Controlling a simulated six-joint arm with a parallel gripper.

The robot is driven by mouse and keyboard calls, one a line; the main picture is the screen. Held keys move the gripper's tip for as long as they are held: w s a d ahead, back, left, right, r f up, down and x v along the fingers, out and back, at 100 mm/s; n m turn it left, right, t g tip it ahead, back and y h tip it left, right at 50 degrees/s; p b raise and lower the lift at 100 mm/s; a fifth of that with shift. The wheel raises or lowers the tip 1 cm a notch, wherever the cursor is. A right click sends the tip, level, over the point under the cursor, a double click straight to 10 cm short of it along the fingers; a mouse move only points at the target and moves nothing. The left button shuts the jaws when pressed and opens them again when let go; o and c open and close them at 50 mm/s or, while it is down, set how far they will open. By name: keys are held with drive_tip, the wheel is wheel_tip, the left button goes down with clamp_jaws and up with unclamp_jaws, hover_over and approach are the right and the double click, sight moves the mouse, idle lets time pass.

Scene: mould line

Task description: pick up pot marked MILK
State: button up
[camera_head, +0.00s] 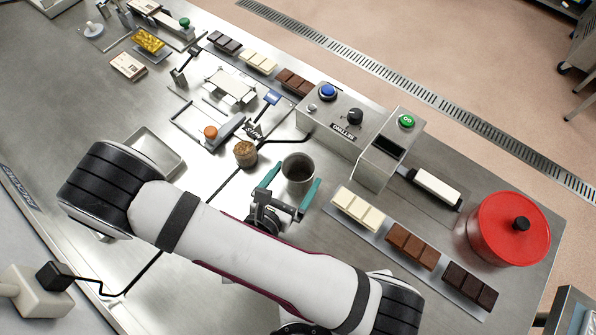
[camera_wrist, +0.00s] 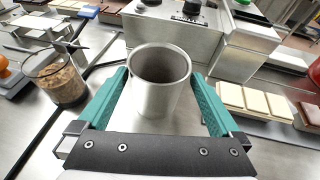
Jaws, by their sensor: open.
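A grey metal pot (camera_head: 298,168) with an open top stands upright on the steel bench in front of the metal control box. I can read no MILK mark on it in either view. My gripper (camera_head: 296,176) is open, with one teal finger on each side of the pot. The wrist view shows the pot (camera_wrist: 160,90) between the two fingers, apart from the dark gripper body. It does not look gripped. The inside of the pot looks dark, and I cannot tell what it holds.
A jar of brown bits (camera_head: 245,153) stands left of the pot, by a black cable. The control box (camera_head: 345,125) with knob and buttons stands close behind. Chocolate bars (camera_head: 412,245) lie to the right, near a red lidded pot (camera_head: 510,230). An empty metal tray (camera_head: 178,165) lies left.

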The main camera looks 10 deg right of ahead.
sight(304, 162)
drive_tip(key=x, duration=0.5)
drive_tip(key=shift+w+d, duration=0.1)
drive_tip(key=shift+w, duration=0.2)
drive_tip(key=c, duration=1.2)
drive_tip(key=shift+c, duration=0.2)
drive_tip(key=shift+r, duration=0.1)
